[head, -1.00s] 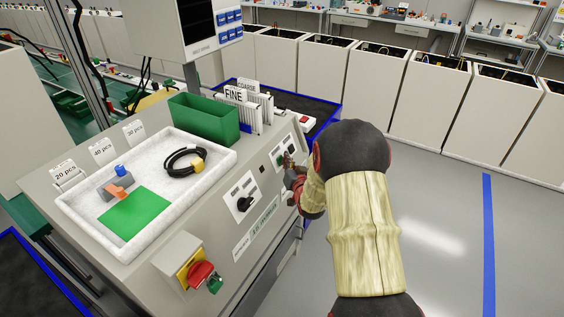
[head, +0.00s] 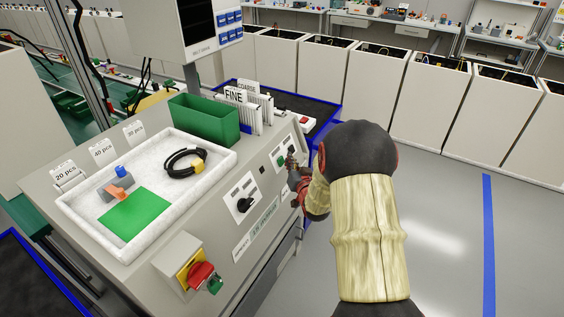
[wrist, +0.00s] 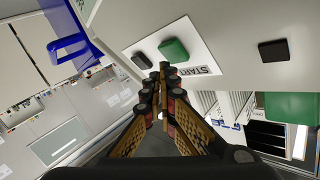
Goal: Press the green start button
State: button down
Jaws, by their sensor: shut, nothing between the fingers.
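The green start button (wrist: 173,50) sits on a white plate marked START (wrist: 192,71) in the wrist view, beside a black button (wrist: 143,61). In the head view the white plate (head: 281,150) is on the sloped front panel of the grey console (head: 215,215), partly hidden by my gripper. My gripper (head: 290,160) is shut and empty. In the wrist view its fingertips (wrist: 165,68) are just below the green button, overlapping its lower edge; I cannot tell whether they touch it.
A green bin (head: 204,120) and a white tray (head: 75,205) stand on top. A small black square (wrist: 273,49) is on the panel. Floor to the right is clear.

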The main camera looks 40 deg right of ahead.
jog(key=shift+s+d+r+p, duration=0.2)
jog(key=shift+s+d+r, duration=0.1)
jog(key=shift+s, duration=0.4)
jog(key=shift+s+d+r+p, duration=0.25)
jog(key=shift+s+d+r, duration=0.1)
jog(key=shift+s, duration=0.4)
jog(key=shift+s+d+r+p, duration=0.2)
jog(key=shift+s+d+r, duration=0.1)
jog(key=shift+s, duration=0.4)
